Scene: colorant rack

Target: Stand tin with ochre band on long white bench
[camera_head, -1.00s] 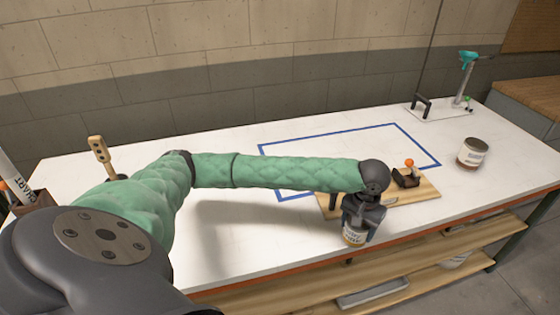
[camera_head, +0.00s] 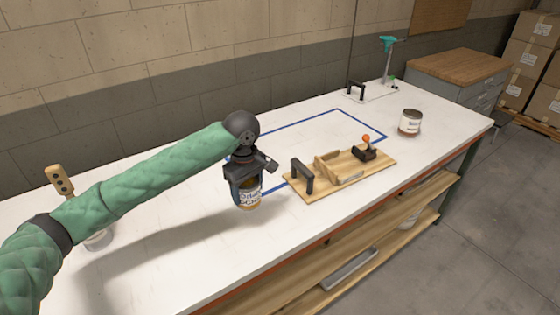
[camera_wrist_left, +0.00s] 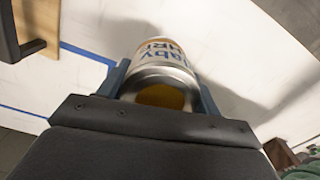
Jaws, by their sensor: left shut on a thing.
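My left gripper (camera_head: 247,188) is shut on a tin (camera_head: 250,194) with a white label, dark lettering and an ochre band. The tin is about upright in the head view, over the long white bench (camera_head: 190,255), left of the wooden board. In the left wrist view the tin (camera_wrist_left: 166,62) sits between the two fingers (camera_wrist_left: 160,85), with an ochre round end facing the camera. I cannot tell for sure whether its base touches the bench. My right gripper is not in view.
A wooden board (camera_head: 310,189) with a black handle and an orange-knobbed clamp lies right of the tin. Blue tape (camera_head: 300,121) outlines an area behind. Another tin (camera_head: 410,123) stands at the right. The bench's front left is clear.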

